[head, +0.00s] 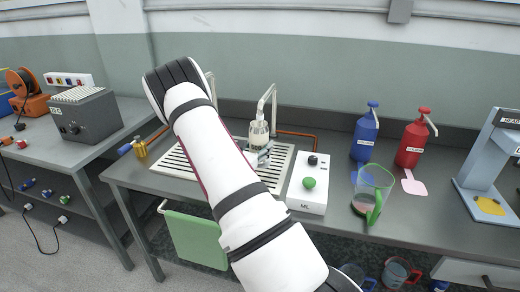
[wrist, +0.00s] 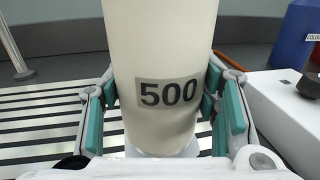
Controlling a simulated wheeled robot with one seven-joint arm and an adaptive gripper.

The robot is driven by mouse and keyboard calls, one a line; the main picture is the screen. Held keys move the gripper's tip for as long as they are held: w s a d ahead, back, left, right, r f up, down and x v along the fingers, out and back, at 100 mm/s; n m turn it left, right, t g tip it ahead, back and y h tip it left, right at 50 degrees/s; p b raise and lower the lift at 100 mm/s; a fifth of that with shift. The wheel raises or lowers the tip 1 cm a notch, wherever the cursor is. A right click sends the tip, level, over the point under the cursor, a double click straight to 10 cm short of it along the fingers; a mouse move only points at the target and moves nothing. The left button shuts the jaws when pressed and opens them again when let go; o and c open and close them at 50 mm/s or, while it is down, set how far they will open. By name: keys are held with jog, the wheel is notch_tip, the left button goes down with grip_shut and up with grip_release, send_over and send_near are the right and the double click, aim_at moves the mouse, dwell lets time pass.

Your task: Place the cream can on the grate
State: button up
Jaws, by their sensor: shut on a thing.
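The cream can (wrist: 160,45), with a grey "500" label, stands upright between the teal finger pads of my gripper (wrist: 160,105) in the wrist view. My gripper is shut on it. In the head view the can (head: 258,134) shows just right of my arm, with my gripper (head: 262,155) around its lower part. The slatted metal grate (head: 276,172) lies below and behind the can, partly hidden by my arm; its slats (wrist: 45,125) also show left of the can in the wrist view. I cannot tell whether the can's base touches the grate.
A white box with a green and a black knob (head: 308,190) stands close right of the grate. Metal spouts (head: 272,100) rise behind. A glass jug (head: 372,190), blue bottle (head: 366,132) and red bottle (head: 412,140) stand further right. A brass valve (head: 141,148) is at left.

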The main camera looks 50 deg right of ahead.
jog(key=shift+w+d+f, duration=0.15)
jog(key=shift+d+f, duration=0.35)
jog(key=shift+f, duration=0.25)
jog(key=shift+f, duration=0.15)
jog(key=o, duration=1.3)
